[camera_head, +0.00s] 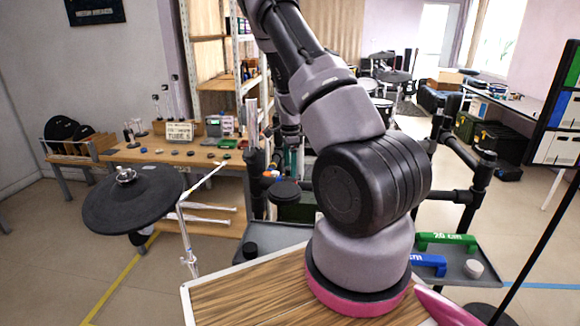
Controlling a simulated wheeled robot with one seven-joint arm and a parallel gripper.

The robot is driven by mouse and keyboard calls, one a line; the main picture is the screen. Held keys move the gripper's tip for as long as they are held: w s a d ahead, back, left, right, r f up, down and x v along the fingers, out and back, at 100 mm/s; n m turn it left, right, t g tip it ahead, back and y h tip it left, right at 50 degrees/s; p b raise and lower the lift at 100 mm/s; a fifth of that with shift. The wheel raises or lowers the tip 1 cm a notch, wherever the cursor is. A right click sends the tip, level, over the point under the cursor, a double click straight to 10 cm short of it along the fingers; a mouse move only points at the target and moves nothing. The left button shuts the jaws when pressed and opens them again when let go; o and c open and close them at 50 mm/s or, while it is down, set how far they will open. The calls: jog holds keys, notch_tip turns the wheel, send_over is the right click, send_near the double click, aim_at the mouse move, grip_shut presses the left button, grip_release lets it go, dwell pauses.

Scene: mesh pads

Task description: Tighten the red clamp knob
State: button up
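I cannot make out a red clamp knob for certain in the head view. A round black mesh pad (135,199) is on the left, with a shiny metal fitting (125,175) on top at its middle. A thin metal stand rod (187,235) is beside the pad on its right. My arm rises through the middle of the picture and runs out at the top. It hides much of what is behind it. My gripper is not in view.
A wooden workbench (125,152) with small parts stands behind the pad. A dark pipe rack (462,195) is right of my arm. A grey tray (455,262) holds a green handled bar (447,239) and a blue one (430,262). Open floor shows at the lower left.

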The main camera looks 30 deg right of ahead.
notch_tip(320, 180, up, 11)
dwell(0.5)
jog(key=shift+f, duration=0.1)
jog(key=s+a+r+n+t+y, duration=0.1)
jog(key=s+a+r+n+t, duration=0.15)
jog(key=s+a+r, duration=0.45)
jog(key=s+a+r+n+t+y, duration=0.1)
jog(key=s+a+r+n+y, duration=0.2)
jog(key=r, duration=0.8)
jog(key=s+a+r+n+t+h, duration=0.1)
jog(key=s+a+r+n+t, duration=0.1)
jog(key=s, duration=0.6)
jog(key=s+a+r+n+t+h, duration=0.1)
jog(key=s+a+r+n, duration=0.3)
jog(key=s+r+n, duration=0.3)
jog(key=shift+s+a+r+n+t, duration=0.3)
jog(key=shift+s+n, duration=0.35)
jog(key=shift+s, duration=0.35)
